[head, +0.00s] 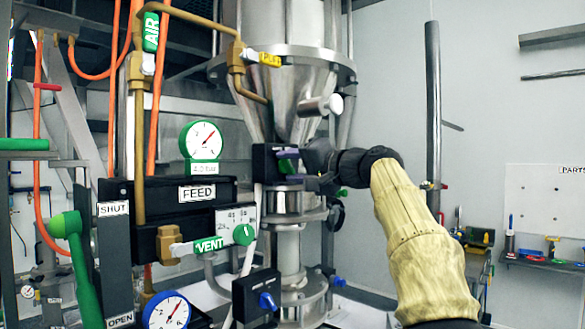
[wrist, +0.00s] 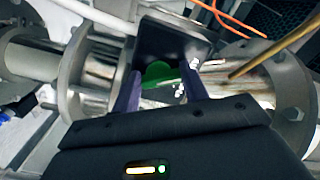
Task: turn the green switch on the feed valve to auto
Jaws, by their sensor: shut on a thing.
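The green switch (head: 287,166) sits on the face of a black box (head: 264,161) mounted on the steel column, above and right of the FEED label. My gripper (head: 283,159) reaches in from the right, and its purple fingers are at the switch. In the wrist view the green switch (wrist: 160,74) lies between the two purple fingertips (wrist: 160,82), against the dark box (wrist: 172,38). My gripper is shut on the switch. The markings around the switch are too small or hidden to read, so its setting cannot be told.
A second black box with a blue knob (head: 266,301) is below. A green lever (head: 70,226) stands far left.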

